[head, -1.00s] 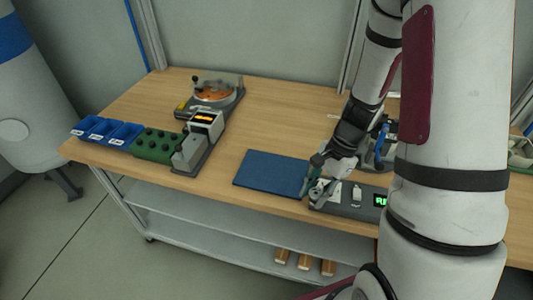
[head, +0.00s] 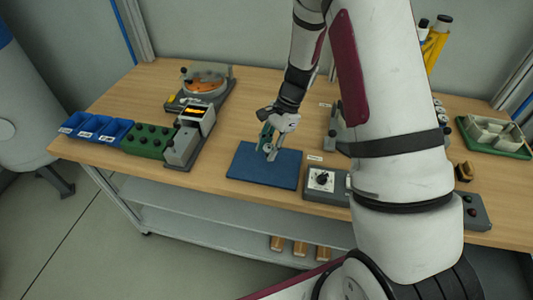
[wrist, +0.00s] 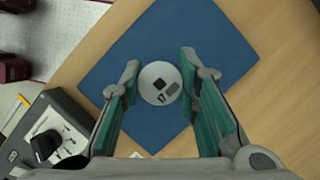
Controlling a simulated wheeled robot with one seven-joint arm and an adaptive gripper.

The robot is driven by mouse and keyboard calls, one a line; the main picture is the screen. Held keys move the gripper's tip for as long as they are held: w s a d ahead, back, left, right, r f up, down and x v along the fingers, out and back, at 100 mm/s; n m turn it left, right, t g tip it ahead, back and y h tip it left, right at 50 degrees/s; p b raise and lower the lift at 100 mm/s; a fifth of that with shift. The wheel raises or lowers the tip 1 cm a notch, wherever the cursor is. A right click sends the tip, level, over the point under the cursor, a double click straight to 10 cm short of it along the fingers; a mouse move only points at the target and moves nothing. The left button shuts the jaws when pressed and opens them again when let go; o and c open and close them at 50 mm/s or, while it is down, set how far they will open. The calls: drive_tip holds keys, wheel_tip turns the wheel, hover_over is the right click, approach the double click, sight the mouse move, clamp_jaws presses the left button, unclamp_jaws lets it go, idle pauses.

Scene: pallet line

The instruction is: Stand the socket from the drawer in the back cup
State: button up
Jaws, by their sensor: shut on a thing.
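My gripper (head: 268,153) is over the blue mat (head: 240,172), its fingers pointing down. In the wrist view the fingers (wrist: 159,84) are on both sides of a round pale grey piece (wrist: 151,94) with dark marks on its top, and they are shut on it. It may be the socket, but I cannot tell for sure. The blue mat fills the middle of the wrist view (wrist: 110,60) beneath it. Whether the piece touches the mat is unclear. I cannot make out a drawer or a back cup with certainty.
A grey box with a dial (head: 313,190) stands right of the mat; it also shows in the wrist view (wrist: 62,118). Blue bins (head: 95,130), a green block with knobs (head: 140,142) and a round-topped device (head: 203,82) are left. A green tray (head: 520,152) is far right.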

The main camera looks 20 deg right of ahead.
sight(266, 154)
drive_tip(key=shift+w+a, duration=0.1)
drive_tip(key=shift+w, duration=0.15)
drive_tip(key=shift+w+a+f+p, duration=0.1)
drive_tip(key=shift+w+f+p, duration=0.1)
drive_tip(key=shift+f, duration=0.75)
drive_tip(key=shift+w+f+p, duration=0.1)
drive_tip(key=shift+f+p, duration=0.1)
drive_tip(key=shift+f, duration=0.7)
drive_tip(key=shift+f, duration=0.15)
drive_tip(key=o, duration=1.2)
drive_tip(key=shift+c, duration=0.2)
